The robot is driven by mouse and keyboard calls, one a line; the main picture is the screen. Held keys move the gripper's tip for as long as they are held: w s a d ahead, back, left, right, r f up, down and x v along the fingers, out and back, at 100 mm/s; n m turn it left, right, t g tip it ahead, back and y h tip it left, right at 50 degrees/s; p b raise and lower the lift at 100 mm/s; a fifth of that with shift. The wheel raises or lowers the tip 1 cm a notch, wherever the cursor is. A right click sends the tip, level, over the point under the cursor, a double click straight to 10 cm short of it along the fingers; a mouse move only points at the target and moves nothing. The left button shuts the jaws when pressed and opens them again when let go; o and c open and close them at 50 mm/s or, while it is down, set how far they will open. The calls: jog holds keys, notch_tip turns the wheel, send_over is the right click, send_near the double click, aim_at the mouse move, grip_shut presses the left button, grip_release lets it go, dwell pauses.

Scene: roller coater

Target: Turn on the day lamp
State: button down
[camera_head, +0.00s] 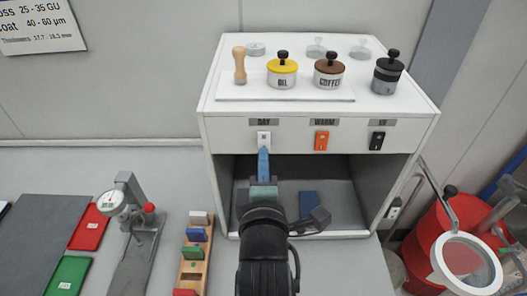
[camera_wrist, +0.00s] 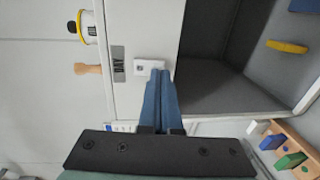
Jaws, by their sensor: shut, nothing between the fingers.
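The white day switch (camera_head: 264,136) sits under the "DAY" label on the front panel of the white light cabinet (camera_head: 222,128). In the wrist view the switch (camera_wrist: 144,67) shows beside its label. My gripper (camera_head: 263,153) is shut and empty. Its blue fingertips (camera_wrist: 158,76) are at the lower edge of the switch in the head view, and close to it in the wrist view. I cannot tell whether they touch. The inside of the cabinet is grey and shaded, with no clear lamp glow.
An orange switch (camera_head: 321,141) and a black switch (camera_head: 377,140) sit further right. Jars, including the yellow-lidded one (camera_head: 282,74), stand on top. A gauge stand (camera_head: 132,213) and a wooden rack (camera_head: 193,263) are at left. A red drum (camera_head: 423,243) stands at right.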

jog(key=shift+w, duration=0.4)
jog(key=shift+f, duration=0.2)
jog(key=shift+w+b, duration=0.15)
jog(key=shift+b, duration=0.5)
